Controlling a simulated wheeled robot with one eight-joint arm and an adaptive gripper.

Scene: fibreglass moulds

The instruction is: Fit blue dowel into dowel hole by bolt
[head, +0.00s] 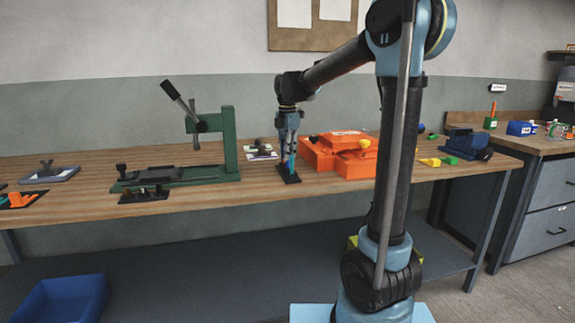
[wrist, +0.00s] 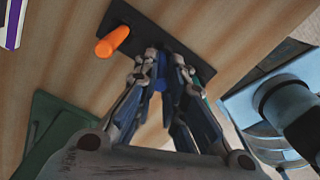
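A dark flat plate (head: 292,180) lies on the bench below my gripper (head: 289,164). In the wrist view the plate (wrist: 190,60) carries an orange dowel (wrist: 112,42) at one end and a bit of green at the other. A small blue piece, apparently the blue dowel (wrist: 159,83), shows between the fingers of my gripper (wrist: 164,62), around the plate's middle. The fingers hide most of it. I cannot tell whether they touch it. I cannot make out a dowel hole by a bolt in either view.
An orange mould (head: 345,155) stands just right of my gripper. A green lever press (head: 229,145) stands to the left, with a dark knobbed plate (head: 143,196) at its front. A blue vise-like block (head: 466,143) is farther right.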

